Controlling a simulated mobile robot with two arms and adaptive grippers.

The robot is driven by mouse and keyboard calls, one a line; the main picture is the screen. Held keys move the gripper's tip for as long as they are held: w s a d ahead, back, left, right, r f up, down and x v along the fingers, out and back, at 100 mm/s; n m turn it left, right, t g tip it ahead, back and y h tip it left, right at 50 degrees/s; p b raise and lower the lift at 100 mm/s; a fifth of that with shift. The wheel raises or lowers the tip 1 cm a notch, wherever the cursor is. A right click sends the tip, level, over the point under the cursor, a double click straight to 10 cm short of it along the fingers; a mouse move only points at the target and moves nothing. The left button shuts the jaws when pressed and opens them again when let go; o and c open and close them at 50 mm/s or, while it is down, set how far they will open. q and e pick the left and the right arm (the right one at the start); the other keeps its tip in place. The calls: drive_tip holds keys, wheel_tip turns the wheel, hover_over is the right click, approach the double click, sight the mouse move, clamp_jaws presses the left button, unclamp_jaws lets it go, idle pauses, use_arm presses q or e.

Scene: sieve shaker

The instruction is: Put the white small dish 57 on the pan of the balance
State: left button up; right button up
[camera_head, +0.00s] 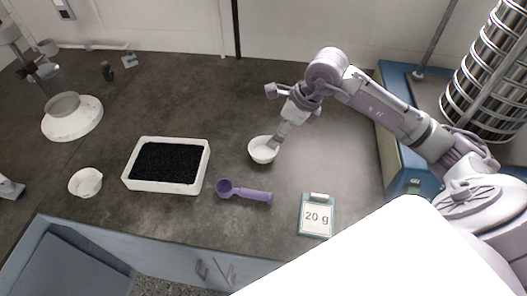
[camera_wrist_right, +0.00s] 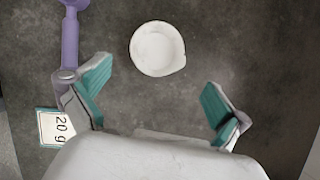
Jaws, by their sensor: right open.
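A small white dish (camera_head: 262,150) stands upright on the dark bench, right of the black-filled tray. It also shows in the right wrist view (camera_wrist_right: 158,48), round and empty-looking, with a small spout. No number is readable on it. My right gripper (camera_head: 279,134) is open and empty, at the dish's upper right edge in the head view. In the wrist view its teal-padded fingers (camera_wrist_right: 156,84) are spread apart, with the dish beyond the gap between them. Another white dish (camera_head: 85,182) stands at the left. I cannot clearly identify the balance or its pan.
A white tray (camera_head: 126,180) of black grains, a purple scoop (camera_head: 245,192) and a "20 g" card (camera_head: 317,215) lie nearby. A round white-based apparatus (camera_head: 72,122) stands left. A stack of metal sieves (camera_head: 487,85) stands right. Bench behind the tray is clear.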

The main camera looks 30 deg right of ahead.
sight(260, 153)
drive_tip(key=x, duration=0.4)
drive_tip(key=shift+w+f, duration=0.1)
drive_tip(key=shift+f, duration=0.05)
drive_tip(key=x, duration=0.1)
drive_tip(key=p+x, duration=0.1)
drive_tip(key=x, duration=0.2)
drive_tip(key=shift+a+f+p, duration=0.1)
drive_tip(key=shift+a+p, duration=0.2)
drive_tip(key=shift+w+a+f, duration=0.1)
drive_tip(key=shift+f, duration=0.35)
drive_tip(key=c, duration=0.9)
drive_tip(key=shift+r, duration=0.1)
